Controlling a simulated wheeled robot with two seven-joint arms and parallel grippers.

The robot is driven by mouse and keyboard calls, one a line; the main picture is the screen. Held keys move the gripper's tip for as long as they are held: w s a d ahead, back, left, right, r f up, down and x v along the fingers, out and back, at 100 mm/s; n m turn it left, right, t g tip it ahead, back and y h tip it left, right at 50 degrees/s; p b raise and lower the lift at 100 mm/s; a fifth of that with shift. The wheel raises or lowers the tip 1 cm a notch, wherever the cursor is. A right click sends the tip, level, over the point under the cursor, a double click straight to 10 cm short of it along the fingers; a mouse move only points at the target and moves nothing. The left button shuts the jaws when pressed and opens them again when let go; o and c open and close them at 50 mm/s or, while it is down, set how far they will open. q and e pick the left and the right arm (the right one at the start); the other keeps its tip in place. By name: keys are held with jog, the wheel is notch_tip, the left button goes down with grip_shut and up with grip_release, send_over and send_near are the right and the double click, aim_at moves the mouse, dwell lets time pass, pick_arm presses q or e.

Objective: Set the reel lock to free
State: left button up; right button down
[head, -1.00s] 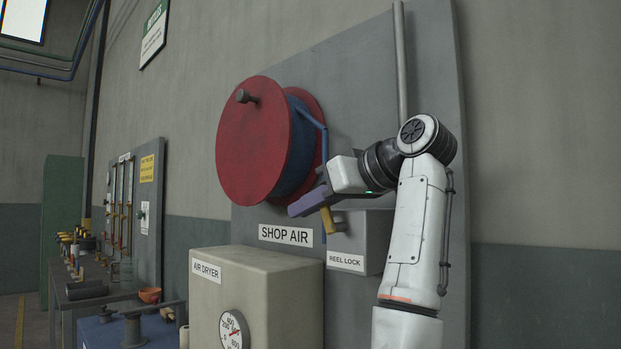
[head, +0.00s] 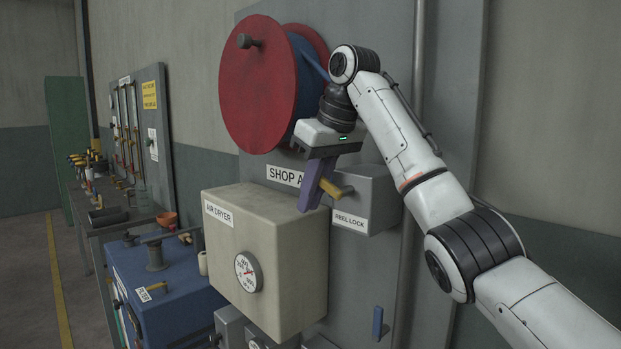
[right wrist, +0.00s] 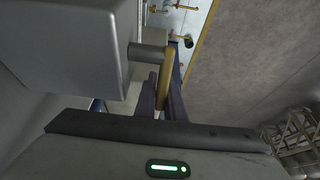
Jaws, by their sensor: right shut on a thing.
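The reel lock is a grey box (head: 380,200) on the wall panel with a white REEL LOCK label (head: 350,221). A yellow lever (head: 337,189) sits at its front left and lies nearly level in the head view. My right gripper (head: 315,190), with purple fingers, points downward and is shut on the yellow lever. In the right wrist view the lever (right wrist: 166,72) runs from a grey stub on the box to between the fingers (right wrist: 161,100). The fingers partly hide the lever's end. My left gripper is not in view.
A red and blue hose reel (head: 252,85) is just above and left of my right gripper. An air dryer box (head: 270,225) with a gauge stands out below and left. A blue handle (head: 377,322) is lower on the panel. A cluttered bench (head: 125,225) is farther left.

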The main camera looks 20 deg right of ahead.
aim_at(325, 179)
jog(key=shift+f+g, duration=0.1)
jog(key=shift+g, duration=0.2)
dwell(0.4)
jog(key=c, duration=1.8)
grip_release()
jog(key=shift+c, duration=0.2)
jog(key=v, duration=1)
